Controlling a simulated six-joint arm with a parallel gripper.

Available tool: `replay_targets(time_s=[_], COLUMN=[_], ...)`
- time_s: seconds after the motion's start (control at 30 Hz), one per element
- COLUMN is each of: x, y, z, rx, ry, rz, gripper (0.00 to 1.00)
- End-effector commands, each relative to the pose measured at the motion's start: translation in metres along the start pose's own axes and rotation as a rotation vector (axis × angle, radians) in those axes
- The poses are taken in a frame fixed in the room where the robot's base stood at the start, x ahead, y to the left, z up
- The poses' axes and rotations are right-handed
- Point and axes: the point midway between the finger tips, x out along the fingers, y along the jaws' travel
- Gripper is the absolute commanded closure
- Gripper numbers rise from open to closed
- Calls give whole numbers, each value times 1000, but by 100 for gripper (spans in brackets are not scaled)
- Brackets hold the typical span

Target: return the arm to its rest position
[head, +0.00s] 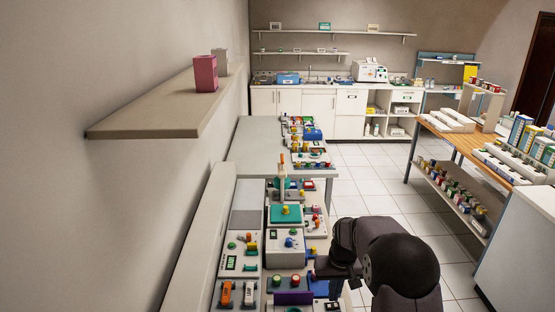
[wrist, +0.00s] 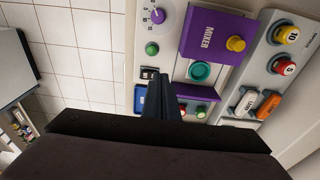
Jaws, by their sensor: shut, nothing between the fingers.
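My gripper (wrist: 163,85) is in the lower middle of the wrist view, with its dark fingers together and nothing between them. It is over the edge of a panel next to a purple box marked MIXER (wrist: 212,45). I cannot tell whether the fingertips touch the panel. In the head view my dark arm reaches in from the lower right, and my gripper (head: 325,271) is at the right edge of the bench, beside the panels. The fingertips are hard to make out there.
The long bench (head: 247,218) holds several panels with coloured buttons and knobs. A wall shelf (head: 140,120) with a pink holder (head: 206,73) juts out at the left. A wooden-topped table (head: 452,138) with boxes stands at the right. The tiled floor (head: 383,180) between is clear.

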Motion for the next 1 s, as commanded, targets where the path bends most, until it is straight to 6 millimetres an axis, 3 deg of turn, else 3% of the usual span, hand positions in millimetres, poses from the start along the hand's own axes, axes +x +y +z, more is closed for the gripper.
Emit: replay_targets(time_s=[0.1, 0.3, 0.5, 0.6, 0.8, 1.0], x=[-29, -61, -75, -77, -76, -76], y=[-6, -14, -19, -20, -22, -22], z=[43, 127, 207, 236, 268, 272], rx=[-2, -3, -5, -5, -5, -5], ry=[-18, -54, -87, -99, -113, -115], rz=[0, 0, 1, 1, 2, 2], gripper=[100, 100, 100, 100, 100, 100])
